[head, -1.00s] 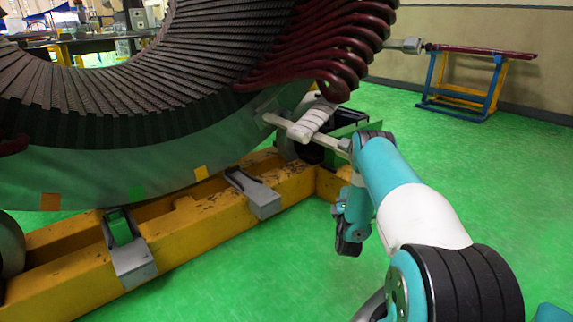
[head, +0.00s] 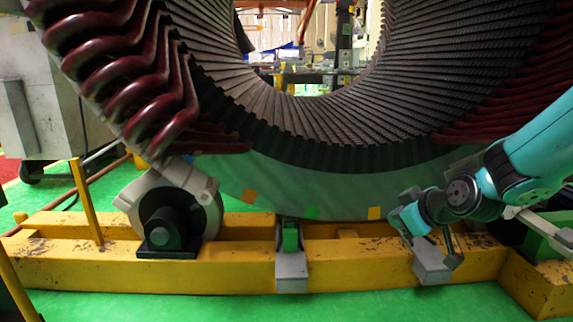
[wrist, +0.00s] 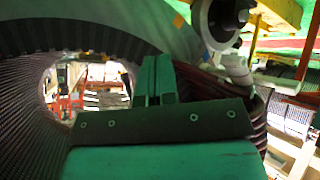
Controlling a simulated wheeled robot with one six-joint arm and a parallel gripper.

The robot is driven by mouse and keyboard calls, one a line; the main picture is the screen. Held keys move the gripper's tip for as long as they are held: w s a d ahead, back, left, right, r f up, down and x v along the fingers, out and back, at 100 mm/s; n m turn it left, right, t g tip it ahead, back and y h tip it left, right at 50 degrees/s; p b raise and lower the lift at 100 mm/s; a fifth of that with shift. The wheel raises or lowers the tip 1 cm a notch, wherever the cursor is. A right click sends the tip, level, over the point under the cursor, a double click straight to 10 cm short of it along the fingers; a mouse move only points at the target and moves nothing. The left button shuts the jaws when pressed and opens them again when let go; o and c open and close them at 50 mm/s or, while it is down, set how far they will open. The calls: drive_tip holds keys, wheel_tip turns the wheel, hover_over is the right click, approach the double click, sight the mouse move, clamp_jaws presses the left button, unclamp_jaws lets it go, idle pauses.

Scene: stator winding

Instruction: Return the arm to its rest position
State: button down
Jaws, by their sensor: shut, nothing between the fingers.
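My gripper (wrist: 156,68) shows in the wrist view as two teal fingers side by side, shut with nothing between them. In the head view my teal arm reaches in from the right edge and bends down at its wrist, in front of the lower right of the stator (head: 330,175). The stator is a large dark slotted ring with dark red coils (head: 140,90) at the upper left. In the wrist view the stator bore (wrist: 45,105) lies left of the gripper.
The yellow base frame (head: 130,270) runs under the stator, with a black and grey roller (head: 170,222) at left. A grey cabinet (head: 45,115) stands at far left. Green floor (head: 340,305) is clear in front. A workbench (head: 320,75) shows through the bore.

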drive_tip(key=s+a+r+g+p, duration=0.1)
drive_tip(key=s+a+r+g, duration=0.2)
drive_tip(key=s, duration=0.7)
drive_tip(key=s+a+r+m+g, duration=0.1)
drive_tip(key=s+a+r+g, duration=0.2)
drive_tip(key=s, duration=0.7)
drive_tip(key=s+a+r+g+p, duration=0.1)
drive_tip(key=s+a+g, duration=0.3)
drive_tip(key=s, duration=0.6)
wheel_tip(320, 180, up, 36)
drive_tip(key=p, duration=3.6)
drive_tip(key=shift+a+r+t+y, duration=0.2)
drive_tip(key=shift+a+t+y, duration=0.1)
drive_tip(key=shift+a, duration=0.1)
